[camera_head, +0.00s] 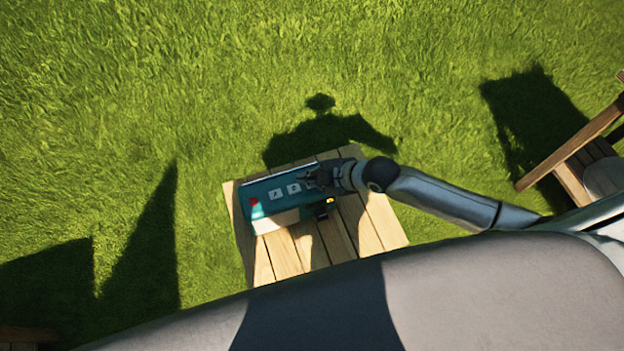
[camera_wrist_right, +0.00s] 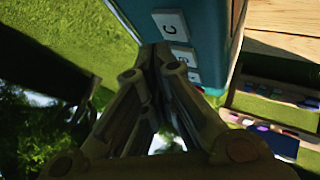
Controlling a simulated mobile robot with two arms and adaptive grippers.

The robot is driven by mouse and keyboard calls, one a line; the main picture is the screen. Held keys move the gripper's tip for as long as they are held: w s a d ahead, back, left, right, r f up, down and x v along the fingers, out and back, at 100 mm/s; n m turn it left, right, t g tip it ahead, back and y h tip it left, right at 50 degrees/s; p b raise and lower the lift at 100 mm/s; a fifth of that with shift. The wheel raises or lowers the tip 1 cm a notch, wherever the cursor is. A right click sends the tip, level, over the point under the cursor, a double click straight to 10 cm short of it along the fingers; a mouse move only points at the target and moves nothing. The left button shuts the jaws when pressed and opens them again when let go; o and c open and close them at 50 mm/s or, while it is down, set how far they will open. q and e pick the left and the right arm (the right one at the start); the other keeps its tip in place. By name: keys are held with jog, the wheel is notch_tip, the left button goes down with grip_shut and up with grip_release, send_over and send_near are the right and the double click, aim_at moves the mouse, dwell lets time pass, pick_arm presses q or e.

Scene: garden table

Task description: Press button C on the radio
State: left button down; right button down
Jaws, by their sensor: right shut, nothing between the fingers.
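The teal radio (camera_head: 262,206) lies on the wooden garden table, with a row of white buttons and a red spot at its left end. My right gripper (camera_head: 312,181) is at the right part of the radio's face and hides some of it. In the right wrist view, button C (camera_wrist_right: 170,26) is a white plate with a black letter. The shut, empty fingertips of the gripper (camera_wrist_right: 155,52) are close beside the lower edge of button C and a second white button (camera_wrist_right: 184,57). I cannot tell whether they touch. My left gripper is not in view.
The slatted wooden table (camera_head: 284,258) is small, and its front part is bare. A small dark object with a yellow light (camera_head: 328,203) is beside the radio. A wooden chair (camera_head: 572,150) stands at the right on the grass (camera_head: 200,80).

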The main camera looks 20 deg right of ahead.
notch_tip(320, 180, up, 5)
jog(key=p, duration=0.5)
jog(key=shift+r, duration=0.1)
dwell(0.3)
dwell(0.9)
